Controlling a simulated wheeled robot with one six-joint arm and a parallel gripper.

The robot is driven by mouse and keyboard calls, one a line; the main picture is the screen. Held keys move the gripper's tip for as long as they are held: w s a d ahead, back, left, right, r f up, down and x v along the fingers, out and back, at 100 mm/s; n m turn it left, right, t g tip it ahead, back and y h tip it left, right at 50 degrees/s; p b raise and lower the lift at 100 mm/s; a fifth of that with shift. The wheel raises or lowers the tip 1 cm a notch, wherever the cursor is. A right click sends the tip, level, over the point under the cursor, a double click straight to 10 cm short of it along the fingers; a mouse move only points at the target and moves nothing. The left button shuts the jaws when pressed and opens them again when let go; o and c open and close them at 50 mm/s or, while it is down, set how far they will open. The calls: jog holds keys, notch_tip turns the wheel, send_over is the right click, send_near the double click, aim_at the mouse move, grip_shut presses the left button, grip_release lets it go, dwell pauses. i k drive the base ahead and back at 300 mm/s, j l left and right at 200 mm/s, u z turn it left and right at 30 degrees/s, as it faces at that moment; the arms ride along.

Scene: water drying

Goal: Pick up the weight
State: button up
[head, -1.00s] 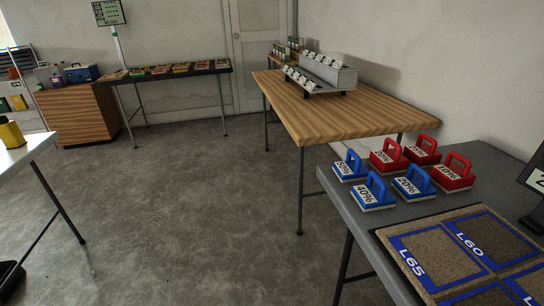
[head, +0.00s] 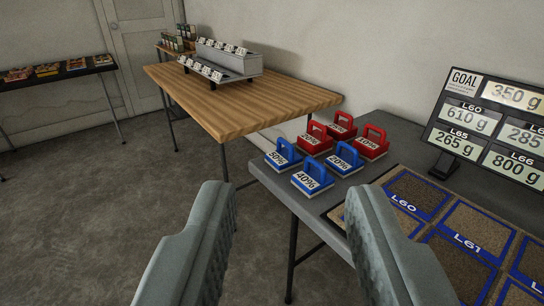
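Several handled weights stand on the grey table (head: 395,128). The blue ones are marked 50% (head: 283,156), 40% (head: 311,177) and 20% (head: 344,160). The red ones (head: 315,138) stand behind and to the right; one at the far right (head: 372,143) is marked 10%, and another at the back (head: 342,127) is partly hidden. My gripper (head: 290,205) is open and empty, its two fingers spread wide in the foreground. The weights lie beyond the fingertips, apart from them, and show between and above the fingers.
A board of blue-framed squares labelled L60 (head: 408,193) and L61 (head: 470,232) lies on the grey table's right. A display (head: 490,128) reads GOAL 350 g. A wooden table (head: 240,105) with a grey stepped rack (head: 225,60) stands behind.

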aim_at(281, 160)
jog(key=i+l, duration=0.1)
jog(key=i, duration=0.4)
jog(key=i+l+u, duration=0.1)
jog(key=i, duration=0.35)
